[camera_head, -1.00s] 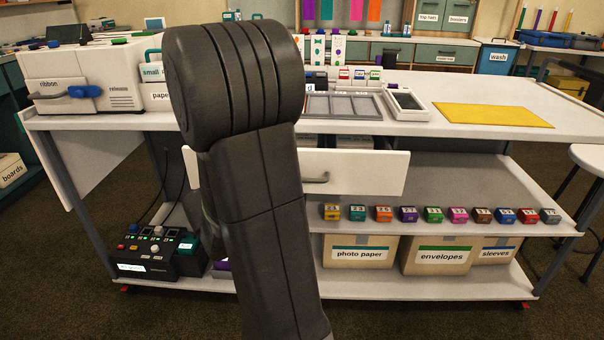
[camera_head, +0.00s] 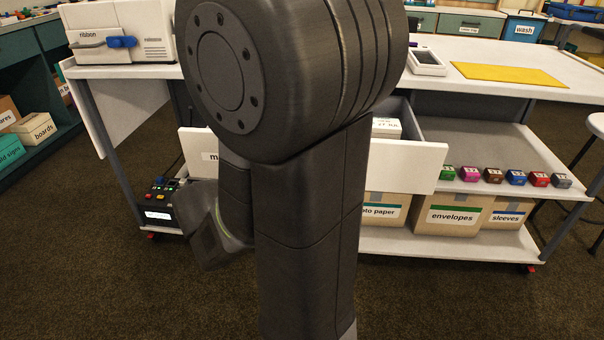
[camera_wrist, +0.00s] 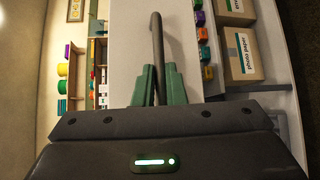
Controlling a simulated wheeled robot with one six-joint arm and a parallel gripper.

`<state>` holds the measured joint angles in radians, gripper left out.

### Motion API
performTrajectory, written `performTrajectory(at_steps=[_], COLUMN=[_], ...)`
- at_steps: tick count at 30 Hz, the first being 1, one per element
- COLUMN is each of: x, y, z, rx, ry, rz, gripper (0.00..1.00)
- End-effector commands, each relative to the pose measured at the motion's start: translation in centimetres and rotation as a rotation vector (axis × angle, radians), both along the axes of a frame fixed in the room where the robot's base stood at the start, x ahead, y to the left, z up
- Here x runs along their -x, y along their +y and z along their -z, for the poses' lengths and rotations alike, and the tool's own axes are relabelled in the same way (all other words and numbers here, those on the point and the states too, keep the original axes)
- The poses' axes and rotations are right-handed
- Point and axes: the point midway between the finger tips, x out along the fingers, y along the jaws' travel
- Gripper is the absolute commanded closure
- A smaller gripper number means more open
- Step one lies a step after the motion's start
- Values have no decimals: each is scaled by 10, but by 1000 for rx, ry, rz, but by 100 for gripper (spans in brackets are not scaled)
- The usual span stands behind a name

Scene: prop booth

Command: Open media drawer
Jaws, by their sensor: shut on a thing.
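The white media drawer (camera_head: 410,165) hangs under the cart's top and is pulled out in the head view. Its open inside shows behind the front, with a white box (camera_head: 386,127) in it. Only the first letter of its label (camera_head: 209,156) shows; my arm covers the middle of the front. In the wrist view the drawer front (camera_wrist: 124,40) faces me, with its dark bar handle (camera_wrist: 157,35) sticking out. My gripper (camera_wrist: 158,85) has its green fingers closed around the handle. The fingers are hidden in the head view.
The cart's top holds a ribbon printer (camera_head: 118,35) and a yellow mat (camera_head: 508,74). A shelf below holds small coloured blocks (camera_head: 515,177). Cartons (camera_head: 452,212) stand on the bottom shelf, beside a black control box (camera_head: 160,205). Carpet in front is clear.

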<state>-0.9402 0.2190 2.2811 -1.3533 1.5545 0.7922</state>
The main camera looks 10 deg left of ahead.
Motion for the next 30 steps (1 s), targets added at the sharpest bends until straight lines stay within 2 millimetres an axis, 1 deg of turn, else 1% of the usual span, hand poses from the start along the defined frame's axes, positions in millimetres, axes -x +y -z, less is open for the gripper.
performTrajectory(at_steps=[12, 13, 16, 25, 30], x=[0, 0, 0, 0, 5], y=[0, 0, 0, 1, 6], z=[1, 1, 0, 0, -2], rx=[-2, -2, -1, 0, -1], ry=[1, 1, 1, 0, 1], rz=[-1, -1, -1, -1, -3], gripper=[100, 87, 68, 68, 68])
